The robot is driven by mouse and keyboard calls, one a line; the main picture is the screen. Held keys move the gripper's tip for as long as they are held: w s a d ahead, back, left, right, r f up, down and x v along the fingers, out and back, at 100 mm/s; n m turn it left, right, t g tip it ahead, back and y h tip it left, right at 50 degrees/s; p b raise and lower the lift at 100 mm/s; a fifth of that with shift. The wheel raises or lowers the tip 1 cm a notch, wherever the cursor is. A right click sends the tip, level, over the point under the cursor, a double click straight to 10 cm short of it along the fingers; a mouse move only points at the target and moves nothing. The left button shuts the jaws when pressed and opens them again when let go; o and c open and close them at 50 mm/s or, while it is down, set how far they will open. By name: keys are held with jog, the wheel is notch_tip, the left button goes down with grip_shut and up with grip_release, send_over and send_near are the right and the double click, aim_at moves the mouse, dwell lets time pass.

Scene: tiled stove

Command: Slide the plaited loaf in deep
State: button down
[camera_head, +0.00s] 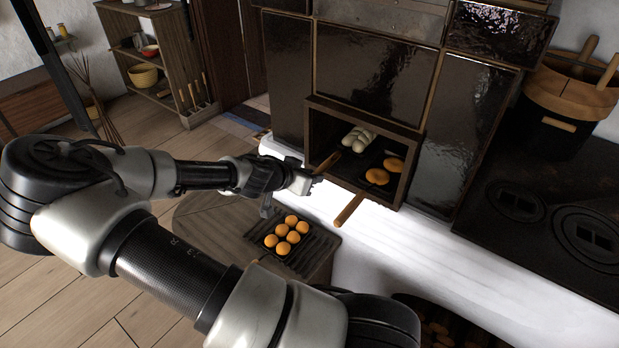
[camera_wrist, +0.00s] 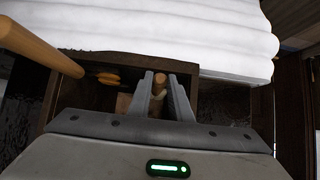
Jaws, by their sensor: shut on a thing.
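The pale plaited loaf (camera_head: 358,138) lies inside the open oven compartment (camera_head: 364,108), at its left side. A wooden handle (camera_head: 327,162) points out of the opening in front of the loaf. My gripper (camera_head: 314,180) is at the left of the opening, shut on this handle. In the wrist view the handle's round end (camera_wrist: 160,79) shows between the two fingers (camera_wrist: 166,95). The flat part under the loaf is dark and hard to make out. My fingers hide part of the handle and loaf in the wrist view.
Two orange-brown breads (camera_head: 377,176) sit at the right in the compartment, behind a second wooden handle (camera_head: 349,210) that sticks out over the white ledge (camera_head: 420,240). A tray of several round buns (camera_head: 287,235) stands on a low table. A stove top with a wooden-rimmed pot lies right.

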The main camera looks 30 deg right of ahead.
jog(key=c, duration=1.5)
grip_release()
jog(key=shift+c, duration=0.2)
jog(key=p+v, duration=0.3)
jog(key=v, duration=1.4)
jog(key=shift+a+r+p, duration=0.15)
jog(key=shift+p, duration=0.2)
jog(key=p+v, duration=0.6)
jog(key=shift+r, duration=0.2)
